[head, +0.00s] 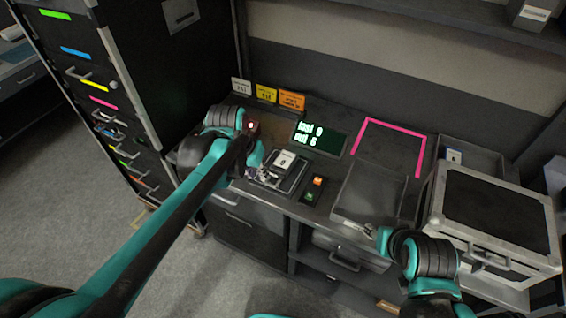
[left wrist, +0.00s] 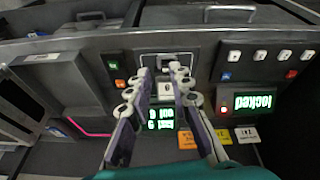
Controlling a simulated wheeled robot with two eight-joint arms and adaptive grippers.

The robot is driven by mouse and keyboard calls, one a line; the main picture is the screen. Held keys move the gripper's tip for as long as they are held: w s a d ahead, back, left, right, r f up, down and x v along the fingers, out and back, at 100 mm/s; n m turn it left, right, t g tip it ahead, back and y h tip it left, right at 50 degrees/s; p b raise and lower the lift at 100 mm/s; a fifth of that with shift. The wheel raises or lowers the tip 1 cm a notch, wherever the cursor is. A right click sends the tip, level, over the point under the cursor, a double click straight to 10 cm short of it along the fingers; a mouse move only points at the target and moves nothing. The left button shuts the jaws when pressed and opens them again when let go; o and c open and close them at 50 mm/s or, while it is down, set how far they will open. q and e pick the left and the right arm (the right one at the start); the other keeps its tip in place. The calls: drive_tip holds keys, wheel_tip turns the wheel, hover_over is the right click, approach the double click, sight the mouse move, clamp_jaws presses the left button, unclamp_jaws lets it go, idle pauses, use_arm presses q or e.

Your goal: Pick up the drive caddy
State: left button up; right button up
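The drive caddy (head: 285,161) looks like the dark unit with a white label seated in a dock on the bench. In the left wrist view the white-labelled caddy (left wrist: 166,90) shows between my fingers, with a metal handle at its far end. My left gripper (head: 264,174) is at the caddy's left side in the head view. In the left wrist view the left gripper (left wrist: 163,74) has its fingers apart, with no clear contact. My right gripper (head: 372,232) is by the front edge of a grey tray; its finger opening is too small to tell.
Coloured cards (head: 291,100) stand at the back. A pink outline (head: 395,124) marks bare bench. A grey tray (head: 368,194) and silver-edged case (head: 495,222) are at right.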

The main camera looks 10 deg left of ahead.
use_arm(q)
drive_tip(key=w+d+f+m+g+p, duration=0.15)
drive_tip(key=w+f, duration=0.25)
drive_tip(key=w, duration=0.4)
drive_tip(key=g, duration=0.2)
approach(278, 182)
drive_tip(key=f, duration=0.1)
drive_tip(key=shift+m+h, duration=0.25)
drive_tip(key=shift+h, duration=0.15)
drive_tip(key=f, duration=0.2)
drive_tip(key=f+b, duration=0.1)
drive_tip(key=f, duration=0.2)
drive_tip(key=f+b, duration=0.1)
drive_tip(key=f, duration=0.1)
drive_tip(key=shift+d+f, duration=0.2)
drive_tip(key=shift+d, duration=0.1)
drive_tip(key=shift+r, duration=0.1)
drive_tip(key=shift+c, duration=0.2)
clamp_jaws()
